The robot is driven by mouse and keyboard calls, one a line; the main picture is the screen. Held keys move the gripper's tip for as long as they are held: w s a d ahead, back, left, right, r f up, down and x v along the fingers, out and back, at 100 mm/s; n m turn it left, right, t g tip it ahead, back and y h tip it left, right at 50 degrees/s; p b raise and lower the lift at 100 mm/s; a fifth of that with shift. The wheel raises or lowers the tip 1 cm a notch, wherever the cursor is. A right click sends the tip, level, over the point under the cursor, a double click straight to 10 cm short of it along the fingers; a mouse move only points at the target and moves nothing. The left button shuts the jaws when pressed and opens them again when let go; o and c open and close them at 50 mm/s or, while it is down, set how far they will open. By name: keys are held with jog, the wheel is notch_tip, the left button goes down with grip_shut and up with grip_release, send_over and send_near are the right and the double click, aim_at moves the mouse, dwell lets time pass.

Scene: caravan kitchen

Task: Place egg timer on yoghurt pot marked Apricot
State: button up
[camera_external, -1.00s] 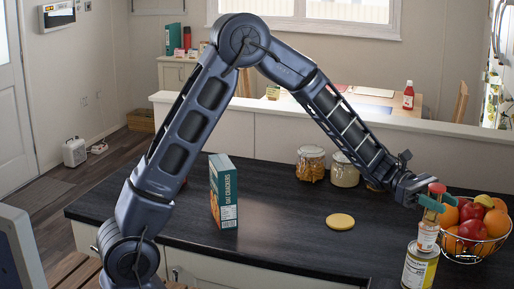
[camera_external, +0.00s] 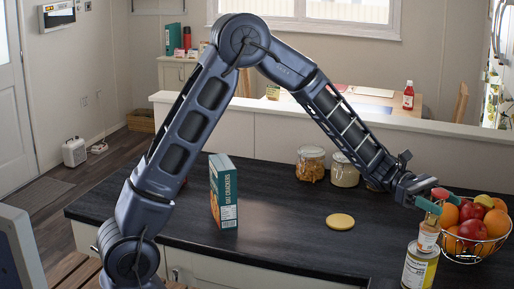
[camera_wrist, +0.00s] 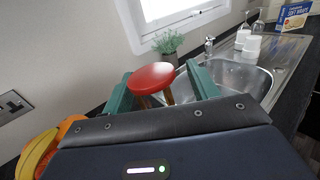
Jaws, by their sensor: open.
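The egg timer, with a red round top (camera_external: 440,193) and wooden posts, stands upright between my gripper's teal fingers (camera_external: 441,203). In the wrist view its red top (camera_wrist: 153,77) sits between the two open fingers (camera_wrist: 162,88), with a gap on each side. The timer's lower end appears to meet the pot's top, but the contact is too small to make out. The pot's wording is not legible, so I cannot tell whether it says Apricot.
A wire fruit bowl (camera_external: 467,257) stands close to the right of the stack. A yellow disc (camera_external: 340,221), a cracker box (camera_external: 223,191) and jars (camera_external: 311,164) stand on the dark worktop (camera_external: 275,225). The middle of the worktop is mostly clear.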

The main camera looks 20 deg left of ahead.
jog(key=v, duration=1.2)
jog(key=a+r+m+t+y, duration=0.3)
jog(key=a+r, duration=0.1)
jog(key=a, duration=0.9)
jog(key=s+a+m+t+y, duration=0.2)
jog(key=s+a+t+y, duration=0.1)
jog(key=a, duration=1.2)
jog(key=s+a+r+m+t+y, duration=0.1)
jog(key=s+a+m+t+y, duration=0.2)
jog(key=a, duration=1.2)
jog(key=s+a+r+m+t+y, duration=0.1)
jog(key=s+a+t+y, duration=0.3)
jog(key=a, duration=1.1)
jog(key=m+t+y, duration=0.1)
jog(key=t, duration=0.1)
jog(key=shift+s+a+t, duration=0.15)
jog(key=shift+a+t, duration=0.1)
jog(key=shift+t, duration=0.05)
